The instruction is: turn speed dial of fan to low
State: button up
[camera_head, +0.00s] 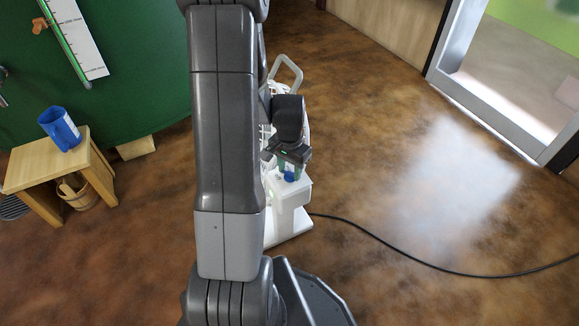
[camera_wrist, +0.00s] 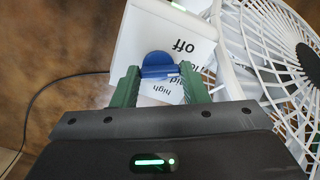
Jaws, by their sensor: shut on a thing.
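The white fan (camera_head: 291,196) stands on the floor, partly hidden behind my arm in the head view. In the wrist view its white grille (camera_wrist: 270,40) is at the right and its control panel is at the top centre. The blue speed dial (camera_wrist: 159,66) sits on that panel, between the green fingers of my gripper (camera_wrist: 158,80). My gripper is shut on the dial. The panel's "off" label shows just above the dial, upside down "high" shows below it, and another label is partly hidden. The dial also shows as a small blue spot in the head view (camera_head: 289,177).
A black cord (camera_head: 400,250) runs from the fan across the brown floor to the right.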

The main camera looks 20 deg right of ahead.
aim_at(290, 172)
jog(key=shift+m, duration=0.6)
jog(key=o, duration=1)
notch_tip(290, 172, up, 14)
jog(key=p, duration=0.5)
jog(key=shift+f, duration=0.1)
